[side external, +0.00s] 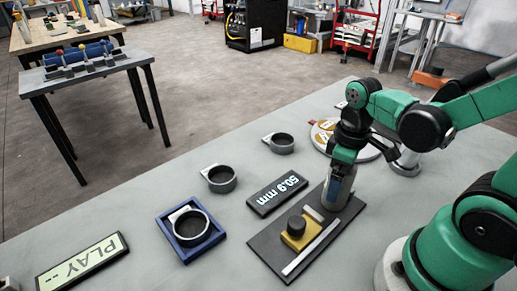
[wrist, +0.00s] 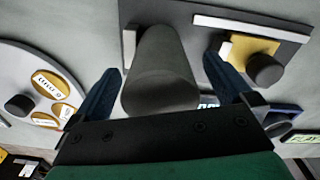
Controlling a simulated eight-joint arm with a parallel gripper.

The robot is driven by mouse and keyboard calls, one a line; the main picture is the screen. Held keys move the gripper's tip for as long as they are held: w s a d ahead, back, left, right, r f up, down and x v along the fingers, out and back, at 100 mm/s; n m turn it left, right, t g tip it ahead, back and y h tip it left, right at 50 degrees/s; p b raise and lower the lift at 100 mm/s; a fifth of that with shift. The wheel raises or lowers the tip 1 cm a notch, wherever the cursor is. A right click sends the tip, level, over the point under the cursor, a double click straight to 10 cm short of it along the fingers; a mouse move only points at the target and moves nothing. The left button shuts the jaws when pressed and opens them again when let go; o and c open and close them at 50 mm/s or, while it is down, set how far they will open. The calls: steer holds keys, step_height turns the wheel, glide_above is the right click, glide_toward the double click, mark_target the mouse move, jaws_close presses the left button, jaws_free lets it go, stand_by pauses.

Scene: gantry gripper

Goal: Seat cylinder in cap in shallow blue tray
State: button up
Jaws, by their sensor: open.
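The cylinder (wrist: 162,72) is plain grey and stands upright on a dark plate (side external: 272,250). My gripper (wrist: 162,92) is open, with one blue finger on each side of the cylinder; in the wrist view gaps show at both sides. In the side view my gripper (side external: 338,184) is lowered around the cylinder and partly hides it. The shallow blue tray (side external: 163,226) lies on the table to the left. A grey round cap (side external: 207,238) with a light tab sits inside it, its dark opening facing up.
Two similar caps, a middle one (side external: 222,181) and a far one (side external: 281,145), stand outside the tray. The plate carries a yellow block (side external: 299,236) with a dark knob and a pale rail. A "50.9 mm" display (side external: 277,193) and a "PLAY" sign (side external: 82,264) lie nearby.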

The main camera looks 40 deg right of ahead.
steer(key=shift+f, duration=0.2)
steer(key=shift+c, duration=0.2)
steer(key=c, duration=1.5)
jaws_close()
steer(key=shift+r, duration=0.2)
